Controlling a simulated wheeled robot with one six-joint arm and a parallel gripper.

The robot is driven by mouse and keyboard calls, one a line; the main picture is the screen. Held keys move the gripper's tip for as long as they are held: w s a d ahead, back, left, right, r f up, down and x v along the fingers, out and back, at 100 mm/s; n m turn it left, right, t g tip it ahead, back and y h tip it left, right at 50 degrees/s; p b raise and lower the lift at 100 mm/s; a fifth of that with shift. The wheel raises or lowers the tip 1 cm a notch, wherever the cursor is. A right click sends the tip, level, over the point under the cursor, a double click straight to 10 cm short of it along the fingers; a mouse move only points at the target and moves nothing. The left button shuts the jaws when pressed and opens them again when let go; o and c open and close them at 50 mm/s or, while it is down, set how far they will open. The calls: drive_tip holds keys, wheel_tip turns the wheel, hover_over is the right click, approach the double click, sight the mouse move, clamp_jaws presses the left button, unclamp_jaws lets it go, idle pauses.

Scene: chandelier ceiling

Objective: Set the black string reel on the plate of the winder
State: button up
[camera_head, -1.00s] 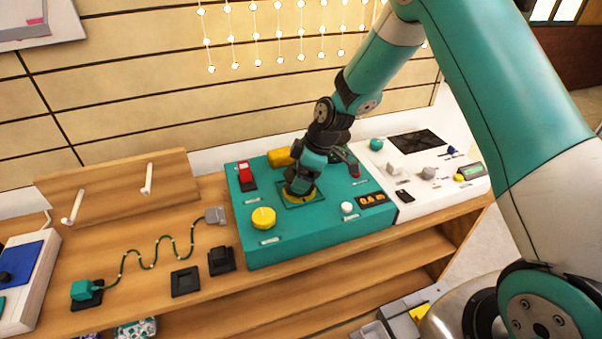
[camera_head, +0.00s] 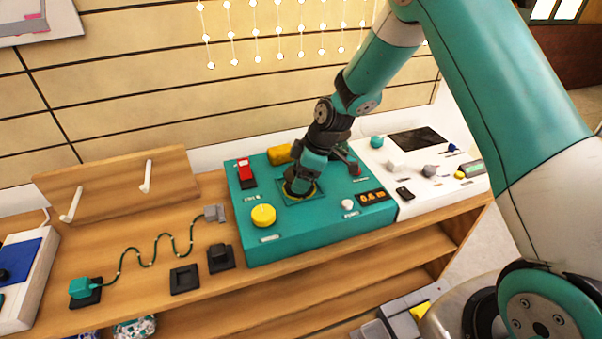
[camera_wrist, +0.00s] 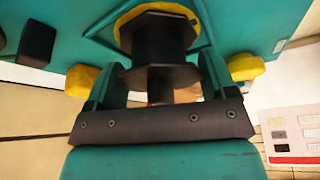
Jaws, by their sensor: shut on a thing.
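The black string reel (camera_wrist: 158,40) is between the fingers of my gripper (camera_wrist: 158,85) in the wrist view, its far end at the yellow round plate (camera_wrist: 128,18) of the winder. My gripper is shut on it.
The winder top carries a yellow knob (camera_head: 263,215), a red switch (camera_head: 245,171), a yellow block (camera_head: 280,154) and a white button (camera_head: 348,203). A white panel (camera_head: 410,170) adjoins at right. A green cord (camera_head: 155,255) lies on the wooden bench at left.

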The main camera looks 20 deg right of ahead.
drive_tip(key=shift+f, duration=0.15)
drive_tip(key=o, duration=0.9)
drive_tip(key=shift+c, duration=0.7)
drive_tip(key=shift+r+p, duration=3.15)
drive_tip(key=shift+r, duration=1.4)
